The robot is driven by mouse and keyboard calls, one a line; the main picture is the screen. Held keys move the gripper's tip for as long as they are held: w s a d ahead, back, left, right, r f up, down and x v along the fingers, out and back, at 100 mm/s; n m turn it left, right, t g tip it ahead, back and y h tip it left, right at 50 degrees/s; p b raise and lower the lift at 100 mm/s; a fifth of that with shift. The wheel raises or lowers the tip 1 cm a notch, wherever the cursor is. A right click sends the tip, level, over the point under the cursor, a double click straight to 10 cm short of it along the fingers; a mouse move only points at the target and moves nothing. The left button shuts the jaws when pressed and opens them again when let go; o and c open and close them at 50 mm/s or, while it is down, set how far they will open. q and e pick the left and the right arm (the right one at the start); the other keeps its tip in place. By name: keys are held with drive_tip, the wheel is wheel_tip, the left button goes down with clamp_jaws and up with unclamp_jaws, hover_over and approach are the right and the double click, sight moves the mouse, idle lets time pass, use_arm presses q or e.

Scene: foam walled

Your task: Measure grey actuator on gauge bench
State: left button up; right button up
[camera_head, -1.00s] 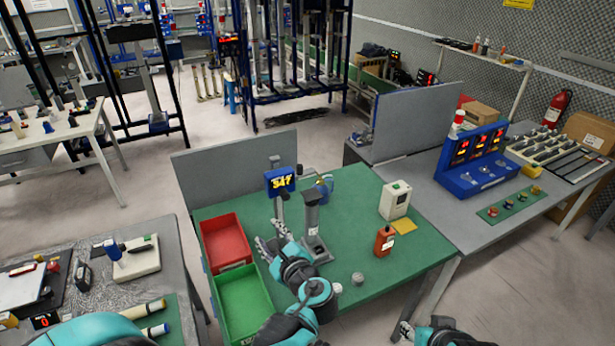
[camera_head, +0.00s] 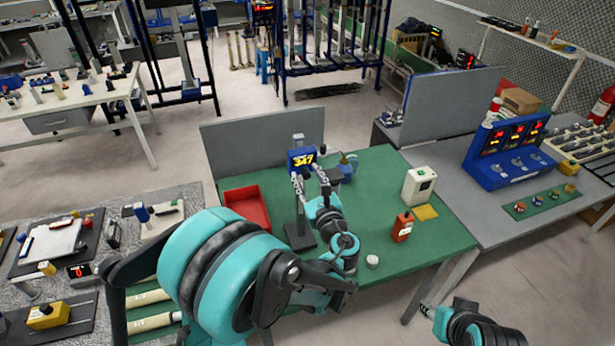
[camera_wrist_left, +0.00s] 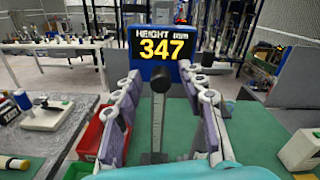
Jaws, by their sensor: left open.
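The height gauge stands on the green bench (camera_head: 385,190); its blue display (camera_head: 301,159) reads 347, also in the left wrist view (camera_wrist_left: 160,48). My left gripper (camera_head: 309,180) is open in front of the gauge, just below the display. In the wrist view its two purple-padded fingers (camera_wrist_left: 161,112) stand apart on either side of the scaled post (camera_wrist_left: 157,125), with nothing clearly held. A dark grey column on a flat base (camera_head: 300,239) shows beside the gripper; I cannot tell whether it includes the grey actuator. My right gripper (camera_head: 428,311) is low at the right, its opening unclear.
A red bin (camera_head: 247,205) sits at the bench's left. An orange bottle (camera_head: 402,227), a white box (camera_head: 419,186) and a small grey cylinder (camera_head: 372,261) stand to the right. A grey panel (camera_head: 265,138) backs the bench. The right-hand bench holds a blue display stand (camera_head: 508,153).

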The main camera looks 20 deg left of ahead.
use_arm(q)
clamp_jaws()
wheel_tip(320, 180, down, 7)
drive_tip(key=b, duration=0.7)
drive_tip(key=shift+f, duration=0.2)
unclamp_jaws()
drive_tip(key=v, duration=1.2)
